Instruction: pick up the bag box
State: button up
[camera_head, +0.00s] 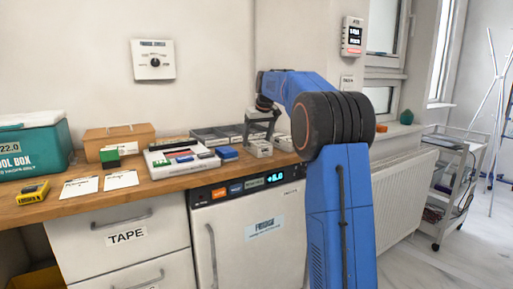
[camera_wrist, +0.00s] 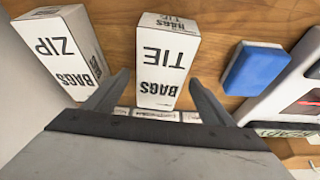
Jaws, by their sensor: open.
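Two white bag boxes stand on the wooden counter. The one marked BAGS TIE (camera_wrist: 164,62) is in the middle of the wrist view, and the one marked BAGS ZIP (camera_wrist: 68,55) is at the upper left, tilted in the picture. My gripper (camera_wrist: 160,78) is open, one finger to each side of the BAGS TIE box's near end; I cannot tell whether they touch it. In the head view my gripper (camera_head: 262,120) points down just above a white box (camera_head: 259,149) near the counter's front edge. Its lettering is too small to read there.
A blue box (camera_wrist: 252,70) lies right of the BAGS TIE box in the wrist view, beside a white tray (camera_wrist: 290,92). Grey bins (camera_head: 208,136) stand at the back of the counter (camera_head: 150,187). A teal tool box (camera_head: 35,146) stands far left.

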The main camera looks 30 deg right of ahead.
jog(key=shift+x, duration=0.75)
jog(key=c, duration=1.3)
jog(key=shift+r, duration=0.1)
